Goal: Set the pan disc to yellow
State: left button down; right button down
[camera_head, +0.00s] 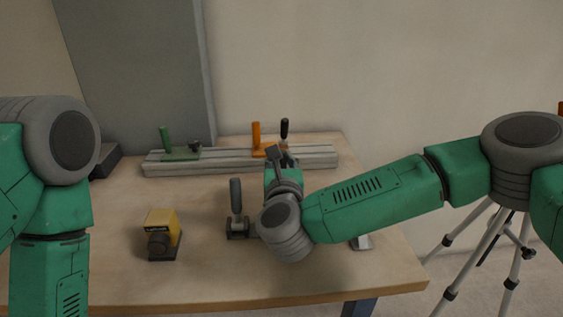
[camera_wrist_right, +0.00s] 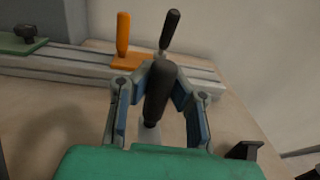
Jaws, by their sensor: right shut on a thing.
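No disc that I can clearly tell as the pan disc, with a yellow mark, shows in either view. My right gripper (camera_head: 284,165) is just in front of the metal rail, partly hidden by its own wrist. In the right wrist view, the gripper (camera_wrist_right: 160,86) has its fingers on both sides of a black handle (camera_wrist_right: 157,95) and is shut on it. The handle is upright, slightly tilted, above a pale base (camera_wrist_right: 148,136); what lies below is hidden. My left arm shows at the left edge, but its gripper is out of view.
The rail (camera_head: 215,162) carries a green clamp (camera_head: 180,154), an orange handle (camera_head: 256,135) and a black handle (camera_head: 284,128). A yellow box (camera_head: 162,222) with a dark round front and another upright dark handle (camera_head: 236,197) stand nearer.

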jog(key=shift+s+a+f, duration=0.1)
jog(key=shift+s+f, duration=0.1)
jog(key=shift+f, duration=0.1)
jog(key=c, duration=1.7)
grip_release()
jog(key=shift+s, duration=0.1)
jog(key=shift+d+r, duration=0.2)
jog(key=shift+d, duration=0.05)
jog(key=s, duration=1.2)
